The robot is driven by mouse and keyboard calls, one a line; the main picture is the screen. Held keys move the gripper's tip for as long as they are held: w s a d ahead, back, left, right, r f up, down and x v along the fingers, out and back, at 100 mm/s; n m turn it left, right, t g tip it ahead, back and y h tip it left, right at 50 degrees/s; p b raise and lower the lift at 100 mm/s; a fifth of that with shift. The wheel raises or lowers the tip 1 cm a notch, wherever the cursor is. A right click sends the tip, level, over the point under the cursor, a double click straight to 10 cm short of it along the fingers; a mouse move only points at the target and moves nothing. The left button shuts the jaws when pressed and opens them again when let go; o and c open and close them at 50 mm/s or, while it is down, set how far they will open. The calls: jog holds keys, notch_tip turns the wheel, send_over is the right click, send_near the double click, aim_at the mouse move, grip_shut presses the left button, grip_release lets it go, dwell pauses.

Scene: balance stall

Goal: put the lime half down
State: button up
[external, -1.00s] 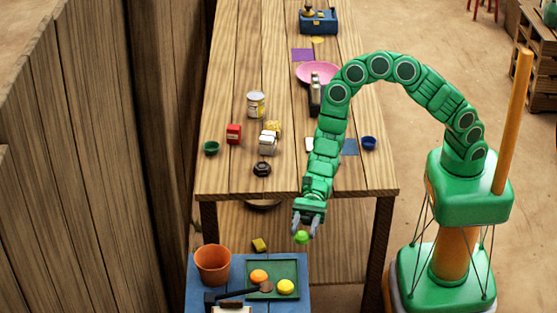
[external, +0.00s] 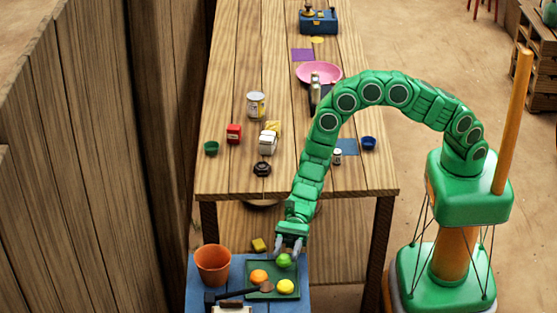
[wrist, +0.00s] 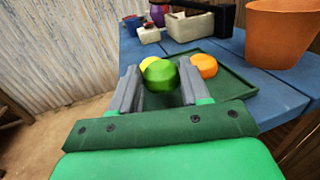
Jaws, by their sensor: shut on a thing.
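The green lime half (external: 284,260) is between the fingers of my gripper (external: 288,248), which is shut on it. In the wrist view the lime half (wrist: 160,74) sits between the two grey fingertips (wrist: 160,84). It is over the back part of the dark green tray (external: 256,267). I cannot tell whether it touches the tray floor. An orange fruit (external: 258,276) and a yellow fruit (external: 285,286) lie in the tray, in front of the lime half in the external view.
The tray is on a small blue table (external: 235,270). A terracotta pot (external: 213,265) stands left of the tray. A yellow sponge-like block (external: 259,245) lies behind the tray. The long wooden table (external: 230,180) stands behind.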

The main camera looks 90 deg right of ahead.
aim_at(287, 259)
jog(key=shift+s+f, duration=0.1)
jog(key=shift+f, duration=1.2)
jog(key=shift+f, duration=0.15)
jog(key=o, duration=1)
jog(key=shift+o, duration=0.2)
jog(key=v, duration=0.7)
jog(key=shift+d+f, duration=0.15)
jog(key=shift+d, duration=0.25)
jog(key=shift+s, duration=0.1)
